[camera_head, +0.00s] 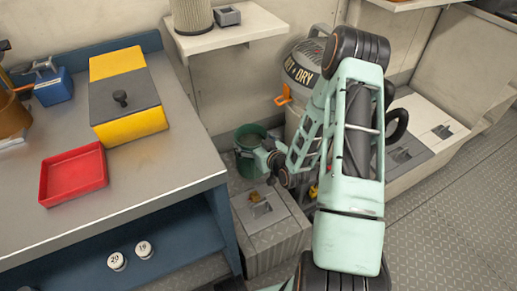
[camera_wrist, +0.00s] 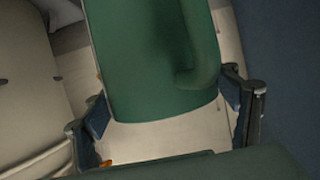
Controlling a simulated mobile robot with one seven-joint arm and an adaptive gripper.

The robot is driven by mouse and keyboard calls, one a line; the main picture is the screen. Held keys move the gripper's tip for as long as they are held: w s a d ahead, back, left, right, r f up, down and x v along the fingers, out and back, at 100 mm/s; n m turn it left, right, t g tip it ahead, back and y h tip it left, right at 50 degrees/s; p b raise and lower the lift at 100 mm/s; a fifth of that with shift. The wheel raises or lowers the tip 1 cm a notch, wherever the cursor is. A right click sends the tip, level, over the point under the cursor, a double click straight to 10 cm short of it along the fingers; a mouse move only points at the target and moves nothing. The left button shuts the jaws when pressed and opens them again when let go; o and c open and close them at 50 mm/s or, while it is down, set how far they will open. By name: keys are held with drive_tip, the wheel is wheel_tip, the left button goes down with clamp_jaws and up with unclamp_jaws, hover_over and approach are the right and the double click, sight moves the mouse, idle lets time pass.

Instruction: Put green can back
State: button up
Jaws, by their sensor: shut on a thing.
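The green can (camera_head: 246,138) is beside the right end of the workbench, in front of the wall. Its round open top faces up in the head view. My gripper (camera_head: 262,160) is at the can's right side and shut on it. In the wrist view the green can (camera_wrist: 140,60) fills the upper middle and shows a curved handle on its right. The two fingers of my gripper (camera_wrist: 168,115) stand on either side of it. I cannot tell whether its base touches a surface.
A workbench (camera_head: 150,190) at left carries a red tray (camera_head: 85,172) and a yellow box (camera_head: 136,124). A grey vacuum (camera_head: 303,65) stands behind my arm. A shelf (camera_head: 240,30) hangs above the can. A latched locker (camera_head: 268,215) is just in front.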

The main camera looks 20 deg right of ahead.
sight(245, 140)
drive_tip(key=w+f, duration=0.1)
drive_tip(key=w+f+b, duration=0.1)
drive_tip(key=w+f, duration=0.2)
drive_tip(key=shift+w+a+f+b, duration=0.15)
drive_tip(key=shift+a+f+b, duration=0.2)
drive_tip(key=shift+a+f, duration=0.05)
drive_tip(key=shift+w+f+b, duration=0.2)
drive_tip(key=shift+f+b, duration=0.6)
drive_tip(key=shift+f, duration=1.05)
drive_tip(key=o, duration=2.1)
drive_tip(key=shift+s+f, duration=0.2)
drive_tip(key=shift+r, duration=0.1)
